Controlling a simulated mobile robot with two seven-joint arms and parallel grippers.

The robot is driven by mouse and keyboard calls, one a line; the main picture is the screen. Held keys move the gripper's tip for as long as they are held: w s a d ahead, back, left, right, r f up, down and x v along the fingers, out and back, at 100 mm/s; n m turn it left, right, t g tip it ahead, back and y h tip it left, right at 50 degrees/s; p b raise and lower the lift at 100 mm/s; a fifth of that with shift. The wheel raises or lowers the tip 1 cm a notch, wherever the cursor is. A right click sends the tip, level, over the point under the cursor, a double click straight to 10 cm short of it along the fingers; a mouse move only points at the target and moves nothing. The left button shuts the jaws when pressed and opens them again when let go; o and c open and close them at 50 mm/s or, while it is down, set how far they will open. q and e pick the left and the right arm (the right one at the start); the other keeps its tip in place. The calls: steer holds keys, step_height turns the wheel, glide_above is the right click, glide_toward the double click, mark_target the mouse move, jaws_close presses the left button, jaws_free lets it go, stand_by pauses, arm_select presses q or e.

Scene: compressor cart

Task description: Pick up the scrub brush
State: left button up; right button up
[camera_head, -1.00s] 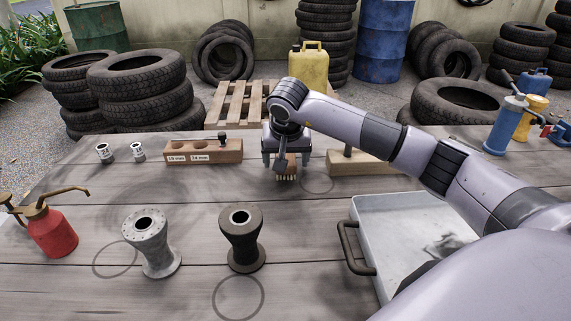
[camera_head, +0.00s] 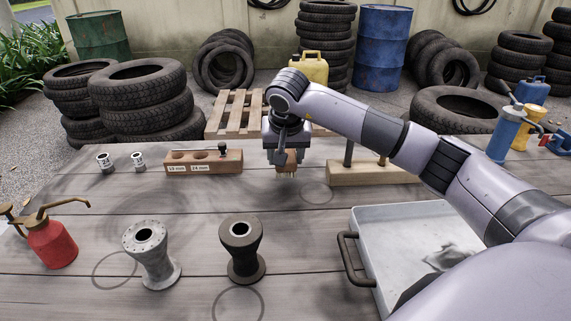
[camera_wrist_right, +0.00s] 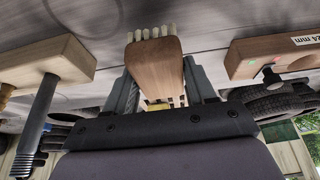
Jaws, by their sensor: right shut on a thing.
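The scrub brush (camera_head: 286,160) has a brown wooden body and pale bristles that point down. My right gripper (camera_head: 286,146) is shut on it and holds it above the table, between the socket block and the peg block. In the right wrist view the brush's wooden body (camera_wrist_right: 155,68) sits between the two fingers of my right gripper (camera_wrist_right: 160,88), with the bristles at its far end. The gripper hides part of the brush in the head view. My left gripper is not in view.
A wooden socket block (camera_head: 203,161) stands left of the brush, a block with upright pegs (camera_head: 372,172) right. Two hubs (camera_head: 152,254) (camera_head: 242,249), a red oil can (camera_head: 50,243) and a white tray (camera_head: 400,221) lie nearer. Table between them is clear.

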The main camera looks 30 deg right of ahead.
step_height(320, 180, up, 16)
steer(key=p, duration=0.2)
steer(key=shift+r, duration=0.25)
steer(key=o, duration=0.4)
steer(key=shift+c, duration=1.4)
